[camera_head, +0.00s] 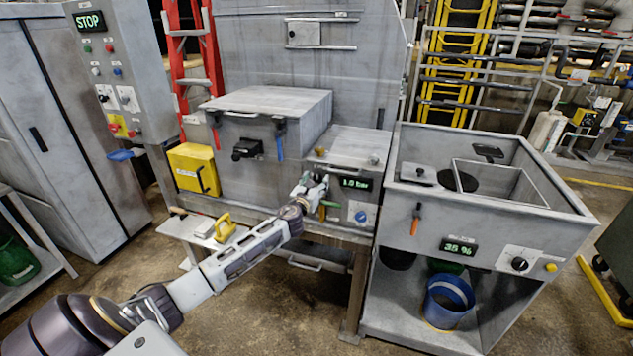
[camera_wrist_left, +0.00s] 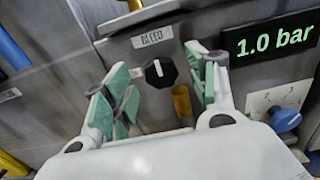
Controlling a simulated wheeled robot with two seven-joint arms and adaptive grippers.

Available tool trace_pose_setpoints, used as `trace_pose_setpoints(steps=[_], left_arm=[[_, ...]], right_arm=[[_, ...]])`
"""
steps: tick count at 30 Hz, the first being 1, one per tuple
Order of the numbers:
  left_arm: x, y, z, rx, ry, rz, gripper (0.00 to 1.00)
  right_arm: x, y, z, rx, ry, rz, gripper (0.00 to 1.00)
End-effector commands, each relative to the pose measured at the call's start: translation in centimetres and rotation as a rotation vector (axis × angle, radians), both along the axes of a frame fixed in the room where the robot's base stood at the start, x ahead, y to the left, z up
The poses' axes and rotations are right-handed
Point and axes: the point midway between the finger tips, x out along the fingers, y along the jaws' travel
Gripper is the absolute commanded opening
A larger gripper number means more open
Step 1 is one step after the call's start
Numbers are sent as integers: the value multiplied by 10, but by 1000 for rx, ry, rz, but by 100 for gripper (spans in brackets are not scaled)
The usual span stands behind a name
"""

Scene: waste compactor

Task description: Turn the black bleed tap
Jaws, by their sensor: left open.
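The black bleed tap (camera_wrist_left: 160,72) is a dark faceted knob with a white pointer line that stands about upright. It sits on a grey panel below a BLEED label (camera_wrist_left: 152,37). My left gripper (camera_wrist_left: 160,84) is open, with one green-padded finger to either side of the tap; I cannot tell whether the pads touch it. In the head view the left gripper (camera_head: 314,188) is at the panel, left of the pressure display, and hides the tap.
A display (camera_head: 355,184) reads 1.0 bar, with a blue knob (camera_head: 361,217) below it. A brownish cylinder (camera_wrist_left: 181,101) is just right of the tap.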

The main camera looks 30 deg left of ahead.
Motion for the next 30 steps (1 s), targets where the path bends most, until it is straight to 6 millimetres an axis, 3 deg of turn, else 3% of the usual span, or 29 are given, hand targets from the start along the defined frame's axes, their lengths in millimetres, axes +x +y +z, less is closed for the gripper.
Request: trace_pose_setpoints(steps=[18,28,30], left_arm=[[12,2,0,0,0,-1,58],[12,2,0,0,0,-1,15],[12,2,0,0,0,-1,13]], right_arm=[[0,12,0,13,1,-5,62],[0,6,0,6,0,-2,62],[0,4,0,4,0,-2,62]])
